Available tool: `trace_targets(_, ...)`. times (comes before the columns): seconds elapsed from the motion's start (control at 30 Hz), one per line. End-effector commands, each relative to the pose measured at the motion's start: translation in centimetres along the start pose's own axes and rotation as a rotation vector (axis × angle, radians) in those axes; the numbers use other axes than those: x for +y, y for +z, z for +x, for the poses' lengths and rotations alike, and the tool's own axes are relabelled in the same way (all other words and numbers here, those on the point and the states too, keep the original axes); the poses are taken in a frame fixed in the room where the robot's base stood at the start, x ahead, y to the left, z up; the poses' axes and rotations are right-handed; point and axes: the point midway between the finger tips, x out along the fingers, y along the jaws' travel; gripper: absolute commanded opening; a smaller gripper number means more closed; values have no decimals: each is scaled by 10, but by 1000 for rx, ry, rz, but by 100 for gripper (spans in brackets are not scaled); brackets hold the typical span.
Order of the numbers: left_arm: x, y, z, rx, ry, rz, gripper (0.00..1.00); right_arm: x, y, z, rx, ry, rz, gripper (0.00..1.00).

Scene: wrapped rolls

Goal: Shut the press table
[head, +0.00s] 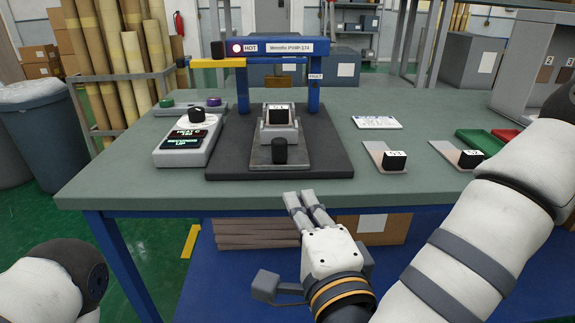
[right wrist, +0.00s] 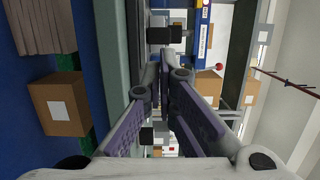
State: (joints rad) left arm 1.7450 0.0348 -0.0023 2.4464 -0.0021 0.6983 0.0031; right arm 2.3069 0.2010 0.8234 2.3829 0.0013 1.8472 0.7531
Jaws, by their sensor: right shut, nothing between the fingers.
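The press (head: 322,90) stands on the green workbench, with a blue frame and a dark base plate (head: 225,160). Its grey press table (head: 262,156) sits low at the front of the frame and carries a dark block (head: 279,114) with a white label. A black knob (head: 279,150) stands at the table's front. My right gripper (head: 306,200) is in front of the bench's near edge, apart from the knob, its fingers together and empty. The right wrist view shows the shut fingers (right wrist: 165,72) with a black knob-like piece (right wrist: 158,35) beyond them. My left gripper is out of view.
A control box (head: 185,143) with a knob and displays stands left of the press. Two small plates with dark blocks (head: 395,160) (head: 470,158), a card (head: 377,122) and green and red trays (head: 480,141) lie to the right. The bench edge (head: 200,200) runs before the gripper.

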Motion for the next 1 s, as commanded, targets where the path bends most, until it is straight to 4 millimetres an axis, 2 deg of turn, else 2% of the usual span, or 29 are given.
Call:
trace_targets(0.13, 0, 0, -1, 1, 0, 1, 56, -2, -1, 22, 4, -5, -1, 0)
trace_targets(0.4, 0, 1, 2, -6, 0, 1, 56, 0, -1, 82, 3, -1, -4, 0)
trace_targets(0.6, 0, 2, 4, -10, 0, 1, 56, 0, 0, 118, 1, -1, -6, 0)
trace_targets(0.8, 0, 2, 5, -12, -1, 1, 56, 0, 0, 135, -1, 1, -6, 0)
trace_targets(1.0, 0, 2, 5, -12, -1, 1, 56, 0, 0, 137, -2, 2, -6, 0)
